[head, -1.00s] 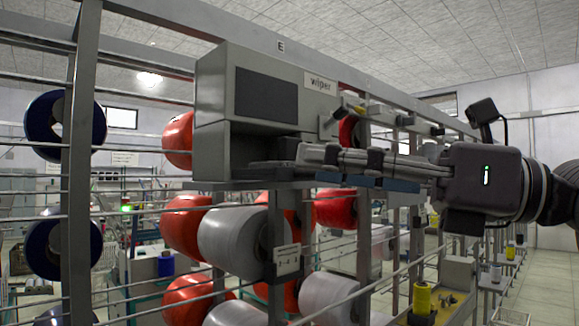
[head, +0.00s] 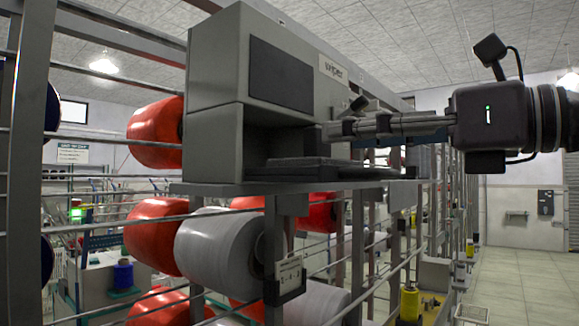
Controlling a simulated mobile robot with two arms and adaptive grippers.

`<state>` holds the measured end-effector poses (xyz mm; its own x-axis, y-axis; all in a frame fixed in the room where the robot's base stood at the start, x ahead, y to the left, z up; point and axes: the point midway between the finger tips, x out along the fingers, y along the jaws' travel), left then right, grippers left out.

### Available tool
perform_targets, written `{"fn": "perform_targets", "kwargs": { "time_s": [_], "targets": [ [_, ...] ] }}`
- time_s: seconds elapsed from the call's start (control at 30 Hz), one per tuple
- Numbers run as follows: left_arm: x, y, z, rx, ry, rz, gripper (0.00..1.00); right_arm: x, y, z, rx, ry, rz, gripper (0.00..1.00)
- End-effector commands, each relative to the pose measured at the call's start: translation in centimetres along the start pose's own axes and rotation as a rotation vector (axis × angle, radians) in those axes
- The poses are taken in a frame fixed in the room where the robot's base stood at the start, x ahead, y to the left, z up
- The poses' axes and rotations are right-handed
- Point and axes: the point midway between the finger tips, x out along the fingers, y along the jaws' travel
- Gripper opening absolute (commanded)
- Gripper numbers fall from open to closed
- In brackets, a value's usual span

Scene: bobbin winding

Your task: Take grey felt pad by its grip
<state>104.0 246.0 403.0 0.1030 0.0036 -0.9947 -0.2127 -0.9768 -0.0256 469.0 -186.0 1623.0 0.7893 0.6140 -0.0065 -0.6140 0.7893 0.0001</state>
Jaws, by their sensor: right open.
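A grey box unit labelled "wiper" (head: 215,135) stands on a narrow shelf of the rack, with a dark opening low on its front. A flat dark grey slab (head: 325,170) lies on the shelf at that opening. It may be the felt pad or its holder; I cannot tell, and I cannot make out a separate grip. My right gripper (head: 338,130) reaches in from the right, fingers pointing left, open. Its tips are at the opening, a little above the slab in the picture; nothing shows between them. My left gripper is not in view.
Red bobbins (head: 155,133) and a large grey bobbin (head: 215,245) sit on the rack around and below the shelf. Thin horizontal rails and upright posts (head: 24,160) cross the left side. A yellow spool (head: 410,303) stands low right.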

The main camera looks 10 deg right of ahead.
Motion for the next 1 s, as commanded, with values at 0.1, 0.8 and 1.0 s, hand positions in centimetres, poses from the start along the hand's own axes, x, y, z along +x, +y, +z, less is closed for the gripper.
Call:
{"fn": "perform_targets", "kwargs": {
  "time_s": [0.1, 0.8, 1.0],
  "targets": [
    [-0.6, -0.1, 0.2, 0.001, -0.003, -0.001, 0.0, 1.3, 0.0, 0.2, 0.001, 0.003, 0.001, 0.52],
    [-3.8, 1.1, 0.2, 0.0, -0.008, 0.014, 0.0, 7.6, -0.2, 0.5, 0.0, 0.0, 0.001, 0.52],
    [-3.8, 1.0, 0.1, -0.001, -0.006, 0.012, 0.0, 7.6, -0.2, 0.5, 0.0, 0.0, 0.001, 0.37]
  ]
}}
